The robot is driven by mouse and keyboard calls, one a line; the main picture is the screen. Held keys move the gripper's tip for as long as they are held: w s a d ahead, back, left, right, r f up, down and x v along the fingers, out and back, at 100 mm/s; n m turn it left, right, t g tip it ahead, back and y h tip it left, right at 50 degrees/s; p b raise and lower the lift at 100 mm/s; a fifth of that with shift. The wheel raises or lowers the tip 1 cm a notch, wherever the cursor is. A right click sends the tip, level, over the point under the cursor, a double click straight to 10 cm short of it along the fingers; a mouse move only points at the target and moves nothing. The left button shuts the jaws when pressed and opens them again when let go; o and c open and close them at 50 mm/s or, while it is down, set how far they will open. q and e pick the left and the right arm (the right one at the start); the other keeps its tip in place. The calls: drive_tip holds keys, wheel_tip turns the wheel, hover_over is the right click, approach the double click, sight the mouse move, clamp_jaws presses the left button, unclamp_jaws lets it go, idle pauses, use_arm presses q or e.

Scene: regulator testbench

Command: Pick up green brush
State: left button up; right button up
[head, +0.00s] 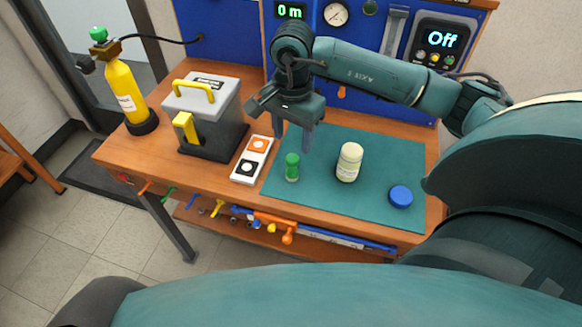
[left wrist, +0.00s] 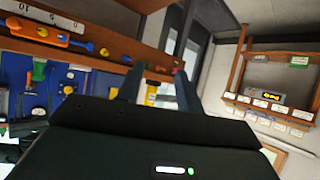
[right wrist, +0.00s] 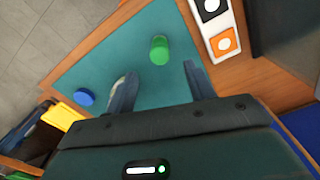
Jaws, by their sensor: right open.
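The green brush (head: 292,167) stands upright on the teal mat (head: 385,150), near the mat's left side. Its round green top also shows in the right wrist view (right wrist: 159,50), just beyond the fingertips and between their lines. My right gripper (head: 293,140) is open and empty, pointing down above and slightly behind the brush, apart from it. Its two spread fingers show in the right wrist view (right wrist: 158,75). My left gripper (left wrist: 158,78) is open and empty in the left wrist view, away from the brush; it is outside the head view.
A cream bottle (head: 349,162) and a blue cap (head: 400,196) stand on the mat right of the brush. A white plate with orange and black squares (head: 252,159) lies to its left. Beyond are a grey toolbox (head: 210,113) and a yellow cylinder (head: 125,92).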

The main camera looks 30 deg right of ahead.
sight(292, 158)
wheel_tip(292, 158, down, 9)
drive_tip(key=shift+a+f+p, duration=0.1)
drive_tip(key=shift+p, duration=0.6)
drive_tip(key=shift+c, duration=0.2)
drive_tip(key=c, duration=1)
